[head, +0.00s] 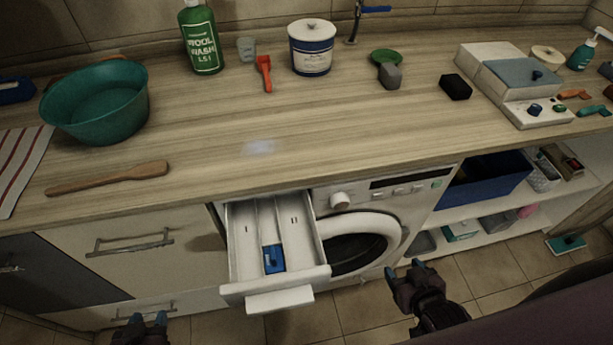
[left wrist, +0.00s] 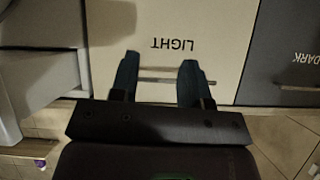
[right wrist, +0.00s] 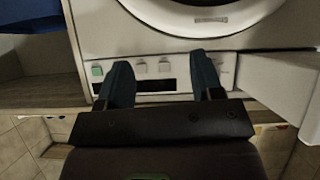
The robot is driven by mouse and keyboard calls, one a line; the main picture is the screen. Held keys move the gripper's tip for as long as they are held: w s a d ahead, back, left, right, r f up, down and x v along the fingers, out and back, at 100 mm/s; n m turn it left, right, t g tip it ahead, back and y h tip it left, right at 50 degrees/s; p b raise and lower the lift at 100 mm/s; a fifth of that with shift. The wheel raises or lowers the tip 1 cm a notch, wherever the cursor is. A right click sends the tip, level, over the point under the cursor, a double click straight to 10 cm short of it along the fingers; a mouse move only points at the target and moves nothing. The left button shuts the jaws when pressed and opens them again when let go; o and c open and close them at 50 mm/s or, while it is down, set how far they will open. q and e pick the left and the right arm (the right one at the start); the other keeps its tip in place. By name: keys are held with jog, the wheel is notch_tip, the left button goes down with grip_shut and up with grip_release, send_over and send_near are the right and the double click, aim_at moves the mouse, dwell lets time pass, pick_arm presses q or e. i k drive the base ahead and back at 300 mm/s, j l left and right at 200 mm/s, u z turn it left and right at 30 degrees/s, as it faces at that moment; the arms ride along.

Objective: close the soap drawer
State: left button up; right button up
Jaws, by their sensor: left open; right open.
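The white soap drawer (head: 236,235) is pulled out of the upper left of the washing machine (head: 390,210). Its compartments are marked I and II, and a blue insert (head: 273,259) sits in the middle one. Its front handle (head: 280,300) faces me. My left gripper (head: 147,319) is open and empty, low and to the left of the drawer, before the cabinet front. The left wrist view shows its spread fingers (left wrist: 160,80). My right gripper (head: 405,269) is open and empty, to the right of the drawer, near the round door (head: 388,225). Its fingers also show apart in the right wrist view (right wrist: 165,80).
The wooden counter (head: 330,130) above holds a teal basin (head: 97,105), a wooden spatula (head: 108,178), a green bottle (head: 202,40) and a blue-white tub (head: 311,50). A cabinet handle (head: 130,243) juts out left of the drawer. Shelves with a blue bin (head: 485,185) stand right.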

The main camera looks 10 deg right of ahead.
aim_at(286, 220)
jog(key=k, duration=1.1)
